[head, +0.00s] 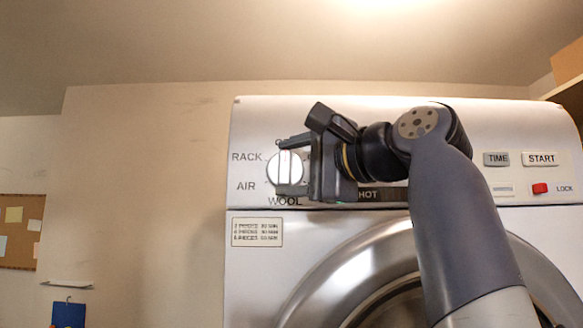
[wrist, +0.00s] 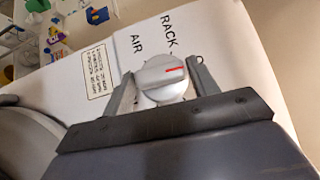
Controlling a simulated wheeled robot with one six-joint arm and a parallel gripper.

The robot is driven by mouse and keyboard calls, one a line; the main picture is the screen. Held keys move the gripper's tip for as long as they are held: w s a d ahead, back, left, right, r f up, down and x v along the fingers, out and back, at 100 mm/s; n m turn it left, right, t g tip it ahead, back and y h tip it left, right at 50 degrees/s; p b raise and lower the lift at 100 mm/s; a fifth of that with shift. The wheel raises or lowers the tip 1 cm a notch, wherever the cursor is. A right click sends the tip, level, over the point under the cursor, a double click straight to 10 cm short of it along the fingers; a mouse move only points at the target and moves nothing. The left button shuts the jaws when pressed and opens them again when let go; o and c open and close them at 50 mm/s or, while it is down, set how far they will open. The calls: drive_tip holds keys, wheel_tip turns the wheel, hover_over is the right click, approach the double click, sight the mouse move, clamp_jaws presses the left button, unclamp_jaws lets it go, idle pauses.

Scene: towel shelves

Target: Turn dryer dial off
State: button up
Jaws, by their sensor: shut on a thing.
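The dryer dial (head: 286,168) is a round white knob with a raised grip bar, on the left of the dryer's control panel. The labels RACK, AIR and WOOL stand around it. In the wrist view the dial (wrist: 163,80) shows a red mark on its bar. My gripper (head: 291,168) reaches in from the right, one finger above and one below the bar. In the wrist view my gripper's fingers (wrist: 163,85) stand at both sides of the dial, shut on it. The dryer (head: 250,275) fills the right half of the head view. Labels right of the dial are partly hidden.
On the panel's right are a TIME button (head: 496,159), a START button (head: 541,159) and a red LOCK switch (head: 540,188). The round door (head: 330,278) is below. A cork board (head: 20,230) hangs on the left wall. Open space lies left of the dryer.

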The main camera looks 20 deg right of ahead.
idle(0.5)
drive_tip(key=o, duration=0.9)
drive_tip(key=shift+s, duration=0.1)
drive_tip(key=shift+b+v, duration=0.35)
drive_tip(key=shift+v, duration=4.95)
drive_tip(key=shift+r, duration=0.2)
drive_tip(key=shift+p+x, duration=0.35)
drive_tip(key=shift+x, duration=4.95)
drive_tip(key=shift+s+d+f, duration=0.1)
drive_tip(key=shift+s+f, duration=0.05)
drive_tip(key=shift+f, duration=0.05)
